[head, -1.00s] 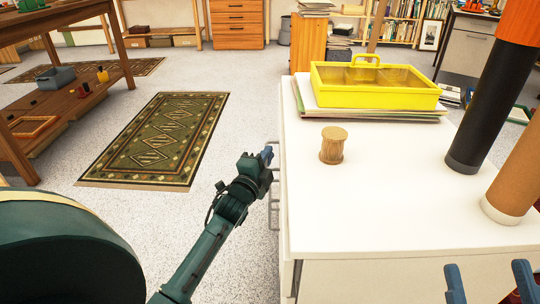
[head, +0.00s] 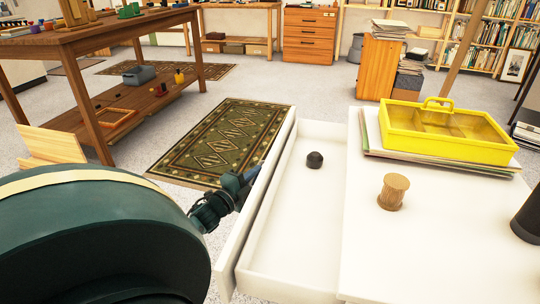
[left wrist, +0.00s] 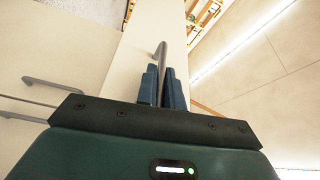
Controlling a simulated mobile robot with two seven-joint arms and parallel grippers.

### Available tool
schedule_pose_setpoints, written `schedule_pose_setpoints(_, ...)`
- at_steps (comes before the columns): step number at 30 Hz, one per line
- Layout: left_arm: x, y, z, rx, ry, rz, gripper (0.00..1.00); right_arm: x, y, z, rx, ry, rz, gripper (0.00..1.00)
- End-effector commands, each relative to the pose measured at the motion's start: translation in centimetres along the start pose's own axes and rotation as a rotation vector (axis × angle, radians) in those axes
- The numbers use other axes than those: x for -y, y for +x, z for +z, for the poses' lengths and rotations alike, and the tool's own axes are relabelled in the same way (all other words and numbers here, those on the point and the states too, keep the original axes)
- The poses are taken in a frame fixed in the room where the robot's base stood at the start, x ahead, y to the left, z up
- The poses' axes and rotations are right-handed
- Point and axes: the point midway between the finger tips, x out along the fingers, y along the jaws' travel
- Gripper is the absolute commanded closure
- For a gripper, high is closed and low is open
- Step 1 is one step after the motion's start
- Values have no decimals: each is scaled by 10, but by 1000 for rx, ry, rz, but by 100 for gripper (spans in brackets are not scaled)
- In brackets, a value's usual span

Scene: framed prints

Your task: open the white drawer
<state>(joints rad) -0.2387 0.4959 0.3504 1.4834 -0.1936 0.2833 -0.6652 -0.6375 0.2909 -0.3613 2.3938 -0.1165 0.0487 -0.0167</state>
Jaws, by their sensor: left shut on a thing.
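The white drawer (head: 295,225) stands pulled well out from the left side of the white cabinet (head: 410,260) in the head view. A small dark round object (head: 315,160) lies inside it. My left gripper (head: 243,177) is at the outer face of the drawer front. In the left wrist view, my left gripper's blue fingers (left wrist: 162,88) are shut around the metal bar handle (left wrist: 161,52). The handle is hidden behind the drawer front in the head view. My right gripper is out of view.
On the cabinet top are a yellow tray (head: 440,128) on papers and a wooden spool-like piece (head: 394,191). A patterned rug (head: 222,140) lies on the floor beyond the drawer. A wooden table (head: 100,32) stands at the left. Other handles (left wrist: 55,86) show in the left wrist view.

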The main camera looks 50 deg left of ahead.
Motion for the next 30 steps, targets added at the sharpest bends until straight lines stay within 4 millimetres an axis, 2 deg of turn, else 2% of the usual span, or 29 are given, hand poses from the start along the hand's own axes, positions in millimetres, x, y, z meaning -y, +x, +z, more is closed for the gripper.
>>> schedule_pose_setpoints(6,3,-3,11,2,0,-2,100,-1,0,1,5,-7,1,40)
schedule_pose_setpoints(16,3,-4,11,3,0,-2,100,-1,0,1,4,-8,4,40)
schedule_pose_setpoints(17,3,-3,11,3,0,-2,90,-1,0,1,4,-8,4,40)
schedule_pose_setpoints(24,3,-4,11,1,0,-1,71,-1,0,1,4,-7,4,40)
schedule_pose_setpoints(30,2,-4,10,1,0,0,69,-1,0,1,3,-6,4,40)
